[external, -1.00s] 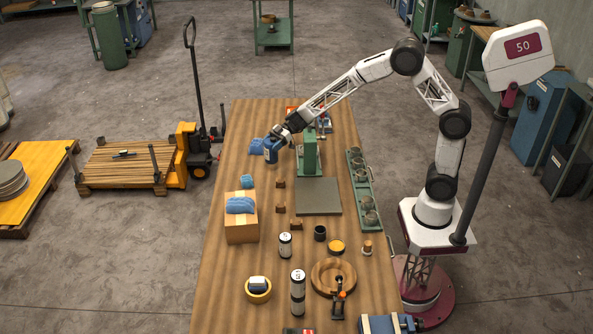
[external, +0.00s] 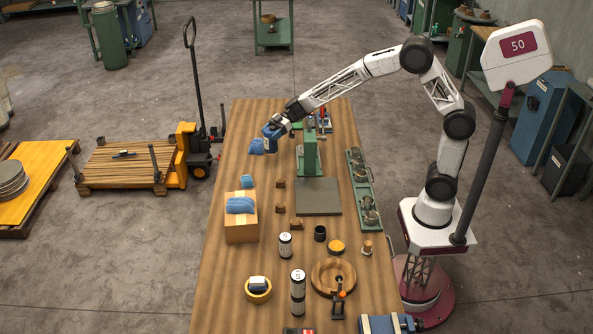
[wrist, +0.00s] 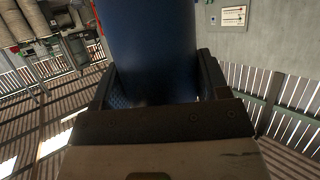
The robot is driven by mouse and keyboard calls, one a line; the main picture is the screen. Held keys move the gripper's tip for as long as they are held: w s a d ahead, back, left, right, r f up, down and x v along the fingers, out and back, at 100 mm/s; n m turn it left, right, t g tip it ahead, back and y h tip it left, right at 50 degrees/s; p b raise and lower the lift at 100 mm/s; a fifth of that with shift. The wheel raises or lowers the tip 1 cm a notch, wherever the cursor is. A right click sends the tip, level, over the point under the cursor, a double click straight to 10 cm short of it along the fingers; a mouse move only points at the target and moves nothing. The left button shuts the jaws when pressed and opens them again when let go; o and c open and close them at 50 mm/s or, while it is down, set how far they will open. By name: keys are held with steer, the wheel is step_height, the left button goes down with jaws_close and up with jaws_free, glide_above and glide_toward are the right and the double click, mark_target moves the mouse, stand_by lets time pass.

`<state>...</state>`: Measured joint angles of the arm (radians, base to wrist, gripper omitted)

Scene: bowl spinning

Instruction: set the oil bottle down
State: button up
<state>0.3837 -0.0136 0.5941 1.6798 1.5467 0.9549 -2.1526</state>
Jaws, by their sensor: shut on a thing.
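The oil bottle, a dark blue cylinder, is in my gripper near the far left of the table. In the external view the bottle (external: 270,140) shows as a small blue body at the end of my arm, and it looks roughly upright. My gripper (external: 277,129) is shut on it. In the wrist view the bottle (wrist: 150,45) fills the space between the two fingers of my gripper (wrist: 155,88). I cannot tell whether its base touches the table; its lower end is hard to make out.
A green machine (external: 308,155) with a grey plate (external: 318,197) stands to the right. A cardboard box (external: 241,228) and small brown blocks (external: 280,183) are nearer. A green tray (external: 362,190) lines the right side.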

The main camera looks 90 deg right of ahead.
step_height(320, 180, up, 4)
steer(key=shift+r, duration=0.1)
steer(key=s+d+m+t+h, duration=0.25)
steer(key=d+m+h, duration=0.25)
steer(key=d, duration=2.2)
steer(key=shift+f, duration=2.5)
steer(key=shift+f, duration=0.15)
step_height(320, 180, down, 6)
steer(key=shift+f, duration=1.85)
